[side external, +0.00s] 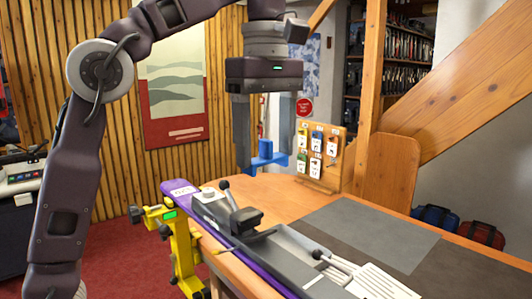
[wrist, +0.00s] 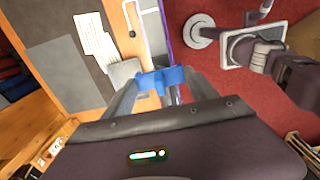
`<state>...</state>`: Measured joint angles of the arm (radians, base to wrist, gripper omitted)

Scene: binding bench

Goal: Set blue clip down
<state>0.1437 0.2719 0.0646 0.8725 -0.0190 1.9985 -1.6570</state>
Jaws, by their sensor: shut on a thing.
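In the side external view my gripper (side external: 264,150) points down and is shut on the blue clip (side external: 266,153), which is held in the air beyond the far end of the machine on the bench. The clip has a raised round middle and flat arms to the sides. In the wrist view the blue clip (wrist: 161,80) sits between the fingertips of my gripper (wrist: 152,88). Part of the clip is hidden by the fingers.
A purple ski or board (side external: 180,188) with a grey device (side external: 225,208) lies along the wooden bench (side external: 290,195). A yellow clamp stand (side external: 184,245) stands at its left side. A wooden board with tags (side external: 322,155) stands at the back. A grey mat (side external: 375,235) lies clear at right.

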